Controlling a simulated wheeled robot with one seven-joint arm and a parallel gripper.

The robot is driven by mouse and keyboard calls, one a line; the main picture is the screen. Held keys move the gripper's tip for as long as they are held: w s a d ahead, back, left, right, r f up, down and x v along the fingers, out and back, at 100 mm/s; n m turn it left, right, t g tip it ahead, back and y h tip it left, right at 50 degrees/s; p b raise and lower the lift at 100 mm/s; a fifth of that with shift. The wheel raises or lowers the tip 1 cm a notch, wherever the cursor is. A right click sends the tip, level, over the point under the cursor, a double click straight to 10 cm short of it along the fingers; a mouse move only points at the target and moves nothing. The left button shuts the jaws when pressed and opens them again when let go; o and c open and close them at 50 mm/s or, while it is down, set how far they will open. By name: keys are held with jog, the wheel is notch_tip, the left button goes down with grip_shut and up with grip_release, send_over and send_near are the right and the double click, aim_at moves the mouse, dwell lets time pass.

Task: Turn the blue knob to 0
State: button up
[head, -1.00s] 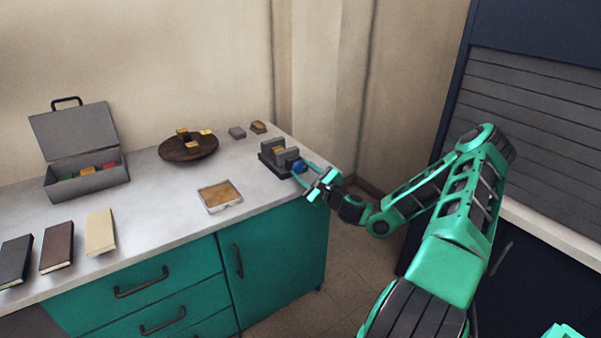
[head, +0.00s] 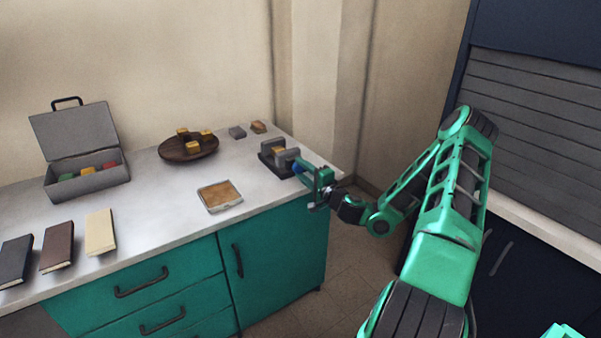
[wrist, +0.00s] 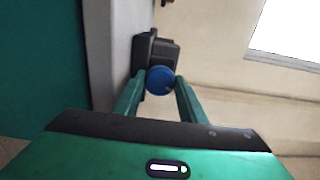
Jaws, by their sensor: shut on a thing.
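The blue knob (wrist: 161,80) is on the front of a dark grey vise-like device (head: 268,158) at the right end of the counter. In the head view only a bit of the knob (head: 297,166) shows beside my fingers. My gripper (head: 301,169) reaches in from the right and is shut on the knob. In the wrist view my gripper (wrist: 161,86) has one finger on each side of the knob. A small dark mark shows near the knob's lower right edge. I cannot read any scale or the 0.
A shallow tray (head: 220,196) lies left of the device. A round brown board (head: 188,148) with yellow blocks, an open grey case (head: 88,180) and several books (head: 57,246) are further left. Two small blocks lie behind. The counter (head: 262,200) is clear near the tray.

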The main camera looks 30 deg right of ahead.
jog(key=n, duration=0.4)
jog(key=shift+f, duration=0.1)
dwell(0.4)
jog(key=o, duration=1.1)
jog(key=shift+f, duration=0.1)
jog(key=shift+c, duration=0.2)
jog(key=s, duration=1)
jog(key=shift+s+d, duration=0.15)
jog(key=shift+s, duration=0.15)
